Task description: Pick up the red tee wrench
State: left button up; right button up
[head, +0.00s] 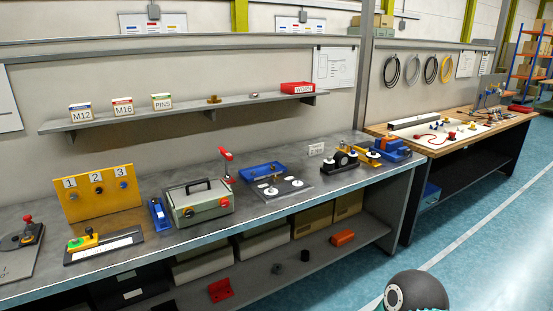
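A red T-shaped handle (226,155) on an upright shaft, which looks like the red tee wrench, stands on the grey workbench. It is just right of the grey-green case (198,203) with a black handle. Its lower end is small and partly unclear beside the case. Neither of my grippers shows in the head view. A dark rounded part of mine is at the bottom right, well away from the wrench.
The grey workbench (330,197) also bears a yellow numbered panel (98,207), a blue tray (263,170) and a black-and-yellow mechanism. A shelf (180,117) with labelled boxes hangs above. A wooden bench (500,127) stands at right. The blue floor in front is clear.

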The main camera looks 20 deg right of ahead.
aim_at(227, 177)
jog(key=u, duration=0.25)
jog(key=i, duration=0.1)
jog(key=z, duration=0.85)
jog(key=k, duration=0.6)
jog(key=z, duration=0.45)
jog(key=i, duration=1.5)
jog(key=u, duration=0.35)
